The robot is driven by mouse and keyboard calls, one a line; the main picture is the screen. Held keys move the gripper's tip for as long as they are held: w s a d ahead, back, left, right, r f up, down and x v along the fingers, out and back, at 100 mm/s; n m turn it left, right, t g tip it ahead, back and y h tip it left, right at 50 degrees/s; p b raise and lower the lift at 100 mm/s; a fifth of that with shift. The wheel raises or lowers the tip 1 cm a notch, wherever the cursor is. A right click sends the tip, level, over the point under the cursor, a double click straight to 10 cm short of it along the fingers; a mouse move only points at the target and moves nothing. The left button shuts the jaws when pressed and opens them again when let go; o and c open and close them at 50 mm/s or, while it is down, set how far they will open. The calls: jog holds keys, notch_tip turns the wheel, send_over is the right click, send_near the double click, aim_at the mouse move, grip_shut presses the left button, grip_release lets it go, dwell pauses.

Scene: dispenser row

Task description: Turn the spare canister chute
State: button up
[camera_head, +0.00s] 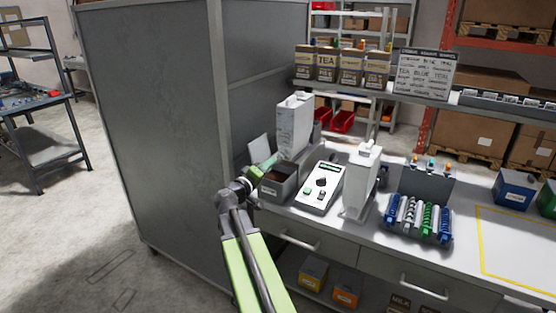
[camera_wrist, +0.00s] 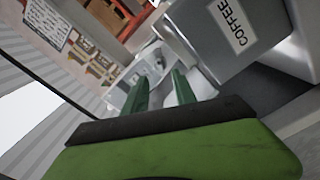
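A tall white canister (camera_head: 294,125) stands at the back left of the counter, beside the grey partition. A second white canister (camera_head: 362,180) stands further right, past a control box. I cannot tell from labels which is the spare one, and I cannot make out a chute clearly. My gripper (camera_head: 264,164) is at the counter's left end, beside a grey bin and in front of the back left canister. In the wrist view my green fingers (camera_wrist: 162,88) are apart with nothing clearly between them. A pale shape (camera_wrist: 152,62), blurred, lies beyond the fingertips.
The grey bin (camera_head: 280,187) is close to my gripper; in the wrist view a bin labelled COFFEE (camera_wrist: 230,35) is close on the right. A white control box (camera_head: 321,187) and a rack of coloured tubes (camera_head: 420,218) stand further right. The grey partition (camera_head: 150,120) bounds the left.

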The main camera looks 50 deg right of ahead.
aim_at(280, 156)
jog(key=x, duration=0.6)
jog(key=shift+d, duration=0.3)
grip_shut()
